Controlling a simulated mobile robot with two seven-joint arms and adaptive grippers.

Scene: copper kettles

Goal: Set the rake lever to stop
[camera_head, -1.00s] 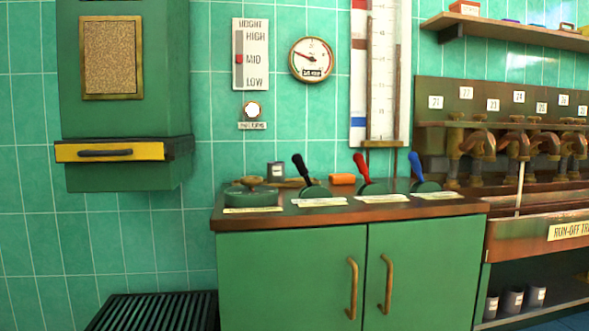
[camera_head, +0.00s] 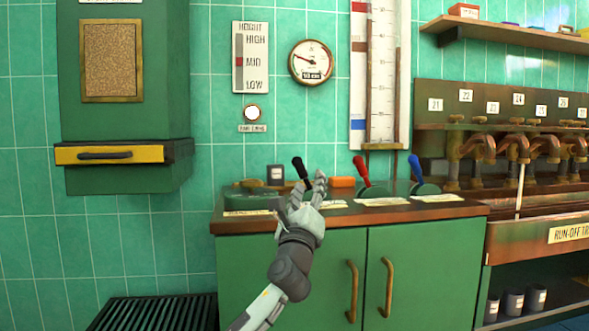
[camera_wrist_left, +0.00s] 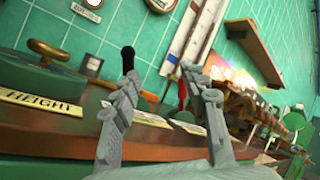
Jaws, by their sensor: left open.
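Three levers stand on the green cabinet's brown top: a black lever (camera_head: 299,166), a red lever (camera_head: 361,168) and a blue lever (camera_head: 416,166). All three lean up and to the left in the head view. Their plates are too small to read, so I cannot tell which is the rake lever. My left gripper (camera_head: 305,189) is open in front of the black lever and hides its lower part. In the left wrist view, the black knob (camera_wrist_left: 127,57) shows just beyond the left finger of my gripper (camera_wrist_left: 160,84), and the red lever (camera_wrist_left: 182,92) shows between the fingers. My right gripper is out of view.
A round handwheel (camera_wrist_left: 48,48) sits left of the levers, near a plate reading HEIGHT (camera_wrist_left: 40,101). Copper taps (camera_head: 515,147) line the right. A green box (camera_head: 125,75) hangs at left.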

